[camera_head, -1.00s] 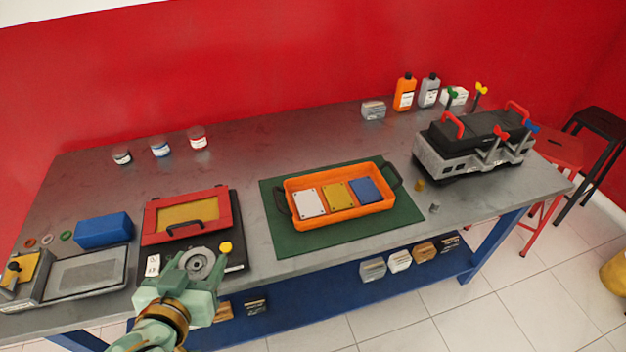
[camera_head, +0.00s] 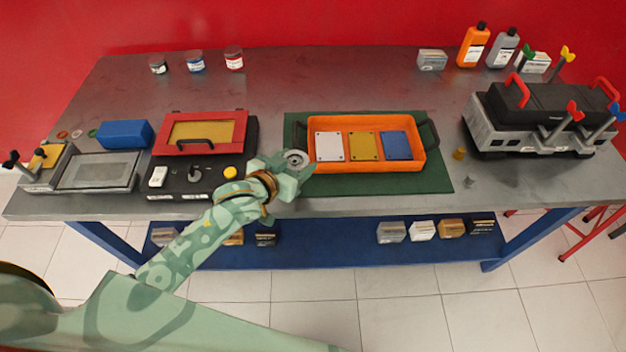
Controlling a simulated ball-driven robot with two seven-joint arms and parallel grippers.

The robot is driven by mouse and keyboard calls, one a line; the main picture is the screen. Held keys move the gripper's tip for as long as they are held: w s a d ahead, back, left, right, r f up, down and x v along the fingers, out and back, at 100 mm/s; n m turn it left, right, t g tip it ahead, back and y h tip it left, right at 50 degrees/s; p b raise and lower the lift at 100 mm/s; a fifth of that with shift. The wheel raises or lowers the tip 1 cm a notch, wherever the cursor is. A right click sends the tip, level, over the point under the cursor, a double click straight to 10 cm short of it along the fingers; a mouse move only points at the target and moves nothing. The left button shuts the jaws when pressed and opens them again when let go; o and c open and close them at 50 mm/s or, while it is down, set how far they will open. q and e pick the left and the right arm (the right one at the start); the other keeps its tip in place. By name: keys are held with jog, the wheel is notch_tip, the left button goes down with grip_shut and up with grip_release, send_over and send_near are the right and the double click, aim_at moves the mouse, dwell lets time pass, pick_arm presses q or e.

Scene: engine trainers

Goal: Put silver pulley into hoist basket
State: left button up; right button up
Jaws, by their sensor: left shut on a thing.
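The silver pulley (camera_head: 295,159) is a round grey disc with a hole in its middle. My left gripper (camera_head: 295,166) is shut on it, at the left end of the basket. The hoist basket (camera_head: 425,158) is an orange tray with dark end handles on a green mat (camera_head: 437,182). A white, a yellow and a blue plate lie inside it. The pulley appears to be held just outside the basket's left wall, in front of its left handle; its exact height is hard to tell. My right gripper is not in view.
A black device with a raised red-framed lid (camera_head: 202,132) stands left of the mat. A grey engine block (camera_head: 490,130) with a black cover and coloured wing handles is at the right. Bottles (camera_head: 473,46) and jars (camera_head: 196,62) line the back.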

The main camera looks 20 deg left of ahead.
pick_arm(q)
jog(key=d+f, duration=0.1)
jog(key=d+f+b, duration=0.1)
jog(key=f, duration=0.1)
jog(key=shift+w+d+f, duration=0.3)
jog(key=shift+w+d, duration=0.05)
jog(key=shift+w, duration=0.05)
notch_tip(320, 180, down, 4)
jog(key=shift+d+r+b, duration=0.15)
jog(key=shift+r+b, duration=0.05)
jog(key=shift+b, duration=1.05)
jog(key=shift+r, duration=0.2)
jog(key=o, duration=0.9)
jog(key=shift+f, duration=0.2)
jog(key=shift+c, duration=0.2)
jog(key=o, duration=0.4)
